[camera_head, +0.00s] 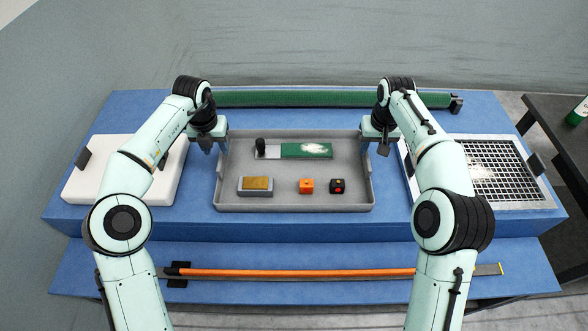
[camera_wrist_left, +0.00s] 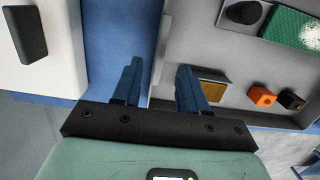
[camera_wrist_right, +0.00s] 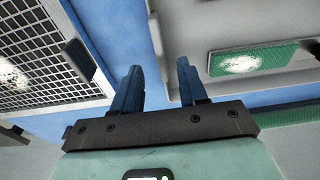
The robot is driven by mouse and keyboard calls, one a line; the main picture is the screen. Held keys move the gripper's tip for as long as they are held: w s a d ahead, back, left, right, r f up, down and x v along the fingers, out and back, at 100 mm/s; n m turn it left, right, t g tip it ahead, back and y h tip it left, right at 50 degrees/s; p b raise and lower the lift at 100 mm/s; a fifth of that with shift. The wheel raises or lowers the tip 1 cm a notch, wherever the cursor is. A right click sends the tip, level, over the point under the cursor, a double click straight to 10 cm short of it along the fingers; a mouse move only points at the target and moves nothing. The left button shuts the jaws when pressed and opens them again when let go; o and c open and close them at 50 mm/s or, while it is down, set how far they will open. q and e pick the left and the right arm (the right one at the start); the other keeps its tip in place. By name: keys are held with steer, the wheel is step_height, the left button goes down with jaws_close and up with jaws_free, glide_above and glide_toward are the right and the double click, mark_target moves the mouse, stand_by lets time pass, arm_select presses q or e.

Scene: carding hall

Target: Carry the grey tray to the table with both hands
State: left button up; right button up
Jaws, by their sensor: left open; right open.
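The grey tray (camera_head: 285,171) lies flat on the blue bench, with a green-and-white card brush (camera_head: 305,151), a grey block with a tan top (camera_head: 255,186), an orange cube (camera_head: 306,186) and a black cube (camera_head: 338,186) in it. My left gripper (camera_head: 215,148) is open at the tray's left wall; in the left wrist view its fingers (camera_wrist_left: 158,75) lie either side of the tray's edge. My right gripper (camera_head: 374,148) is open at the right wall; its fingers (camera_wrist_right: 159,75) also lie either side of the edge. Whether the fingers touch the walls cannot be told.
A dark table (camera_head: 548,122) with a green bottle (camera_head: 578,112) stands at the right. A white slab (camera_head: 84,187) is left of the tray, a gridded frame (camera_head: 510,186) right. A green roller (camera_head: 290,98) lies behind; an orange bar (camera_head: 300,272) runs in front.

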mark_target(220, 157)
arm_select(q)
steer(key=f, duration=0.4)
steer(key=w+f, duration=0.1)
steer(key=f, duration=0.2)
arm_select(e)
steer(key=f, duration=0.4)
steer(key=w+f, duration=0.1)
steer(key=f, duration=0.2)
arm_select(q)
steer(key=shift+c, duration=0.3)
arm_select(e)
steer(key=shift+c, duration=0.3)
arm_select(q)
jaws_close()
arm_select(e)
jaws_close()
arm_select(q)
steer(key=shift+r, duration=0.15)
arm_select(e)
steer(key=shift+r, duration=0.15)
